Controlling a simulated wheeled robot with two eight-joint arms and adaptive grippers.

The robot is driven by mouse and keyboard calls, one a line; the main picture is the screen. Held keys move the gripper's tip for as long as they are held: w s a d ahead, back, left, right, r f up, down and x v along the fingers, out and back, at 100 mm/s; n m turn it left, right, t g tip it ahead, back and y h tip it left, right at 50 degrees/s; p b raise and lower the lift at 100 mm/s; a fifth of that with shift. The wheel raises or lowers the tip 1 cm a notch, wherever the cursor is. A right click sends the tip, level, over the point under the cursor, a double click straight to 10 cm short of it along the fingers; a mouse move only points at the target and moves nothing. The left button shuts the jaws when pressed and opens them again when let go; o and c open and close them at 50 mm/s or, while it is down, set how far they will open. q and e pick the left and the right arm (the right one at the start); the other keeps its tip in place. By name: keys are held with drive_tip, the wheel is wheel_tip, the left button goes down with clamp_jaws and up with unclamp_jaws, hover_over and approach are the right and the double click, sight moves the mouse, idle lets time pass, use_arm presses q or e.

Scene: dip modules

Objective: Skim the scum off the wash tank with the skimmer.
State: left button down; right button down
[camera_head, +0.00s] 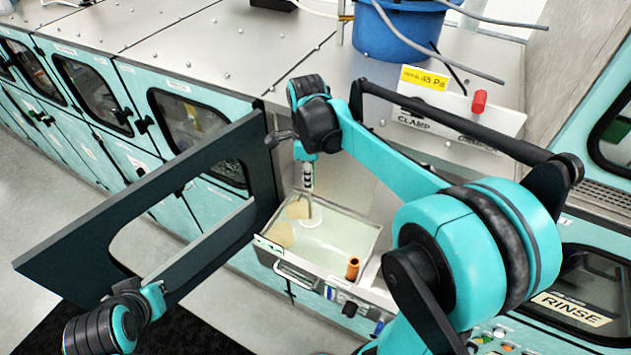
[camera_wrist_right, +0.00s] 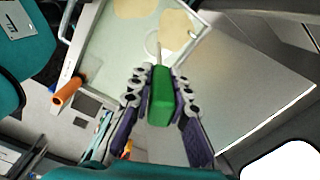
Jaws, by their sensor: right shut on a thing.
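The wash tank (camera_head: 345,262) is an open steel basin of pale greenish liquid; its rim also shows in the right wrist view (camera_wrist_right: 78,43). Two tan scum patches float at its left side, one farther back (camera_head: 297,208) and one nearer (camera_head: 280,234). My right gripper (camera_head: 308,178) is over the tank, shut on the green handle (camera_wrist_right: 160,97) of the skimmer. The skimmer's pale head (camera_head: 308,217) is low in the tank beside the farther patch; I cannot tell whether it touches the liquid. My left wrist is at lower left; its fingers are not clear.
A dark open door frame (camera_head: 262,165) stands just left of the tank. An orange cylinder (camera_head: 352,268) is at the tank's front right. A blue bucket (camera_head: 395,32) and a sign panel with a red knob (camera_head: 479,101) are behind on the steel top.

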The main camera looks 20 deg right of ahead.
use_arm(q)
drive_tip(key=shift+s+f, duration=0.1)
drive_tip(key=shift+f, duration=0.05)
use_arm(e)
drive_tip(key=shift+w+a, duration=0.6)
drive_tip(key=shift+w, duration=0.3)
drive_tip(key=shift+w+a, duration=0.55)
drive_tip(key=shift+w, duration=0.3)
use_arm(q)
drive_tip(key=shift+w+d+f, duration=0.1)
drive_tip(key=shift+w+d, duration=0.05)
drive_tip(key=shift+w, duration=0.3)
use_arm(e)
drive_tip(key=s+a, duration=0.4)
drive_tip(key=a, duration=0.2)
drive_tip(key=shift+f, duration=0.2)
drive_tip(key=shift+s, duration=0.15)
use_arm(q)
drive_tip(key=shift+r, duration=0.4)
use_arm(e)
drive_tip(key=shift+s+d+r, duration=0.1)
drive_tip(key=shift+s+d, duration=0.2)
drive_tip(key=shift+s, duration=0.35)
drive_tip(key=shift+s+d+r, duration=0.1)
drive_tip(key=shift+s+d, duration=0.25)
drive_tip(key=shift+s, duration=0.3)
drive_tip(key=shift+s+d, duration=0.3)
drive_tip(key=shift+s, duration=0.35)
use_arm(q)
drive_tip(key=shift+p, duration=0.3)
